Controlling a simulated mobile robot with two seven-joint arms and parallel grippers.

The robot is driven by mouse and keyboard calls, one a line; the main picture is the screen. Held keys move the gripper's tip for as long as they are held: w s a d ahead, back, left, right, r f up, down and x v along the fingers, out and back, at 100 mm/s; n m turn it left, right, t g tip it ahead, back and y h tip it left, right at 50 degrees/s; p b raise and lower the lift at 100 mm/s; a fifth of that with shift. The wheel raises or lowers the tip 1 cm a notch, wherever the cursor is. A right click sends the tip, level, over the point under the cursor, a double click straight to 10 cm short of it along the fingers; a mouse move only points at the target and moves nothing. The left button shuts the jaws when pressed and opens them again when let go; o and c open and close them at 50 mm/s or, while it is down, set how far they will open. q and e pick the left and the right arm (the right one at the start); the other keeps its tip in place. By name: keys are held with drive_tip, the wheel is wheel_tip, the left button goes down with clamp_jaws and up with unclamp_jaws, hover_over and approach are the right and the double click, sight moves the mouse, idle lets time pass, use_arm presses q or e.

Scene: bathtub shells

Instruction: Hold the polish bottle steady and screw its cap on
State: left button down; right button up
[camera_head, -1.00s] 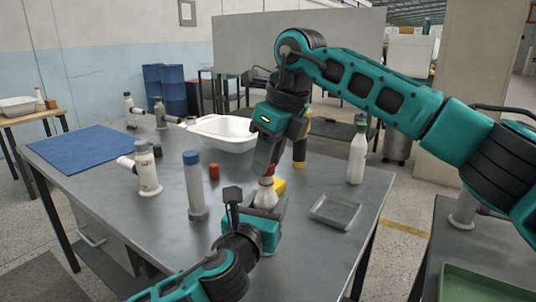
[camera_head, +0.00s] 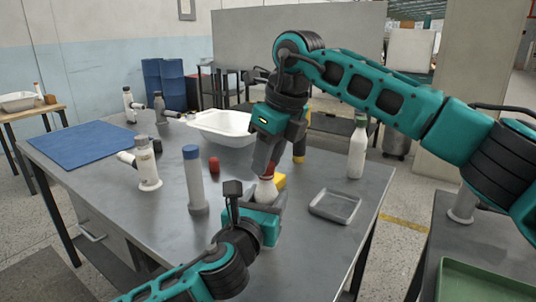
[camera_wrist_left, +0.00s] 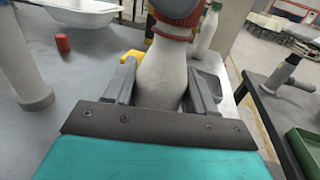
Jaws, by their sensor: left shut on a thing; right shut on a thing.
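The white polish bottle (camera_head: 266,192) stands upright between the fingers of my left gripper (camera_head: 263,201), low over the front of the metal table. The left wrist view shows both grey fingers closed on the sides of the bottle body (camera_wrist_left: 160,78). A red cap (camera_head: 267,177) is at the top of the bottle, and it also shows in the left wrist view (camera_wrist_left: 172,32). My right gripper (camera_head: 267,170) points down from above and is shut on the cap. Cap and neck look in line and touching; the thread itself is hidden.
A yellow block (camera_head: 279,181) is just behind the bottle. A blue-topped bottle (camera_head: 196,182) and a red cylinder (camera_head: 213,164) stand left. A grey tray (camera_head: 335,206) lies right, with a green-capped bottle (camera_head: 357,150) behind. A white basin (camera_head: 207,131) and blue mat (camera_head: 80,145) are farther back.

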drive_tip(key=m, duration=0.3)
drive_tip(key=m+t+h, duration=0.1)
drive_tip(key=m, duration=0.2)
drive_tip(key=shift+a+h, duration=0.1)
drive_tip(key=shift+h, duration=0.2)
drive_tip(key=m, duration=0.3)
drive_tip(key=m+h, duration=0.1)
drive_tip(key=m, duration=0.2)
drive_tip(key=shift+a+h, duration=0.15)
drive_tip(key=shift+h, duration=0.15)
drive_tip(key=m+h, duration=0.1)
drive_tip(key=m, duration=0.2)
drive_tip(key=m+h, duration=0.1)
drive_tip(key=m, duration=0.2)
drive_tip(key=shift+a, duration=0.1)
drive_tip(key=m+g, duration=0.1)
drive_tip(key=m, duration=0.3)
drive_tip(key=shift+m+h, duration=0.3)
drive_tip(key=shift+h, duration=0.1)
drive_tip(key=m+g, duration=0.1)
drive_tip(key=m, duration=0.1)
drive_tip(key=shift+m, duration=0.4)
drive_tip(key=o, duration=1)
